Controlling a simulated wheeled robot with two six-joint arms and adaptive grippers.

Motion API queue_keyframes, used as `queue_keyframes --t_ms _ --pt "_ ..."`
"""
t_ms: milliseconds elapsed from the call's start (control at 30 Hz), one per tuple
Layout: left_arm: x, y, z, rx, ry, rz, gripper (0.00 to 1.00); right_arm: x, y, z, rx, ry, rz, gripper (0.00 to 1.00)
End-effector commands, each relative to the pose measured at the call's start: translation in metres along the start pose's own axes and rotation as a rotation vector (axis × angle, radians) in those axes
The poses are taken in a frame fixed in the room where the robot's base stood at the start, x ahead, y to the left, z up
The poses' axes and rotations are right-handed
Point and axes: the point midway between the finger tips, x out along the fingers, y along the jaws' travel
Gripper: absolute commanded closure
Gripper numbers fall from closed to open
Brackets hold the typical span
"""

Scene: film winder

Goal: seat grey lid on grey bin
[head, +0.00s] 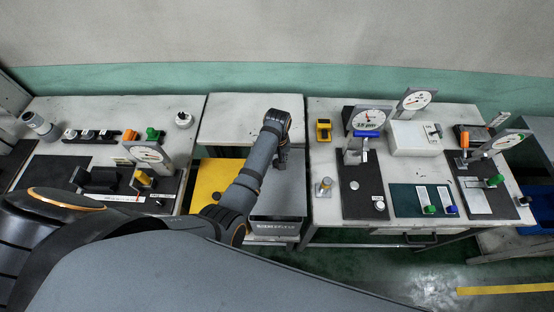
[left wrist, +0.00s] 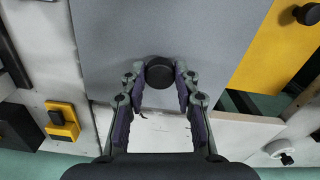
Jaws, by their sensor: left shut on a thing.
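The grey lid (head: 288,188) is a flat panel with a round black knob, over the grey bin (head: 275,227) in the middle gap between the benches. In the left wrist view the lid (left wrist: 165,28) fills the upper middle. My left gripper (head: 281,160) points down at the lid. In the left wrist view, my left gripper (left wrist: 160,77) has its fingers shut on the lid's black knob (left wrist: 159,70). The bin's labelled front wall shows below the lid's front edge. My arm hides the left part of the lid, and I cannot tell whether its rim is fully down.
A yellow lid (head: 208,178) lies just left of the grey bin; its black knob (left wrist: 307,14) shows in the left wrist view. A white bench (head: 230,128) stands behind. Benches with gauges (head: 368,119) flank both sides. A yellow device (head: 324,130) sits on the right bench's edge.

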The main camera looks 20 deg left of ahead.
Motion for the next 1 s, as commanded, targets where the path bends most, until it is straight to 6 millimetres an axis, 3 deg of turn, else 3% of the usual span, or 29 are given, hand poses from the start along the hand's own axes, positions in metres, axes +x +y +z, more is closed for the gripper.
queue_keyframes --t_ms 400,1000 --pt "0.043 0.0 0.0 0.0 0.0 0.0 1.0 0.025 -0.002 0.002 0.0 0.0 -0.001 0.52" --pt "0.045 0.0 0.0 0.001 0.0 0.0 1.0 0.024 -0.003 0.003 0.001 0.0 -0.001 0.52"
